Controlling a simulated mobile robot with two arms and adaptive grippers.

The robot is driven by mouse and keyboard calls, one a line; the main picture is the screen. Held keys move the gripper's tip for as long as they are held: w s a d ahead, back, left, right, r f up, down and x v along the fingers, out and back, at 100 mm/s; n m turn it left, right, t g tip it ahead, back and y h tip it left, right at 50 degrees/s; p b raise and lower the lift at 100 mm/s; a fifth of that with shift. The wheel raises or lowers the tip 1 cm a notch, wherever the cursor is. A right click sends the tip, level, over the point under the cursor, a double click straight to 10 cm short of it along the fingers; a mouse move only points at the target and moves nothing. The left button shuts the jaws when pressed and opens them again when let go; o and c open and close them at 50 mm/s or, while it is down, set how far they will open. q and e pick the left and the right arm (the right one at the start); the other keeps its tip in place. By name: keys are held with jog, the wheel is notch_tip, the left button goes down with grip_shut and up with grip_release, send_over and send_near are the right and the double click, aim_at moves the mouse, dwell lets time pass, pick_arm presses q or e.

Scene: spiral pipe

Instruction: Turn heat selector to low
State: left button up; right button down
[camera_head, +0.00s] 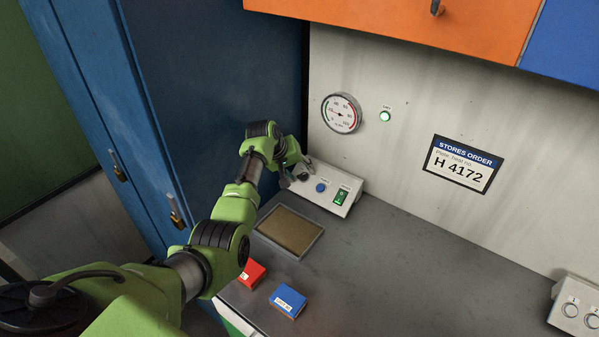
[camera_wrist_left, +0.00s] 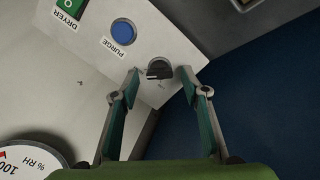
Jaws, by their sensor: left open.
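The heat selector is a dark round knob (camera_wrist_left: 159,69) at the end of a sloped white control box (camera_head: 325,203). The box also shows in the left wrist view (camera_wrist_left: 148,28). My left gripper (camera_wrist_left: 160,77) is open, with one fingertip on each side of the knob. I cannot tell whether the fingertips touch it. The knob's setting marks are too small to read. In the head view my left gripper (camera_head: 296,175) is at the box's left end, and it largely hides the knob there.
Beside the knob are a blue PURGE button (camera_wrist_left: 123,32) and a green DRYER switch (camera_head: 341,197). A round gauge (camera_head: 341,114) and a lit green lamp (camera_head: 385,116) are on the wall. A shallow tray (camera_head: 262,250), a red box (camera_head: 251,272) and a blue box (camera_head: 287,301) lie on the bench.

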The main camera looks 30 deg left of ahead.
pick_arm(q)
jog(key=c, duration=1.1)
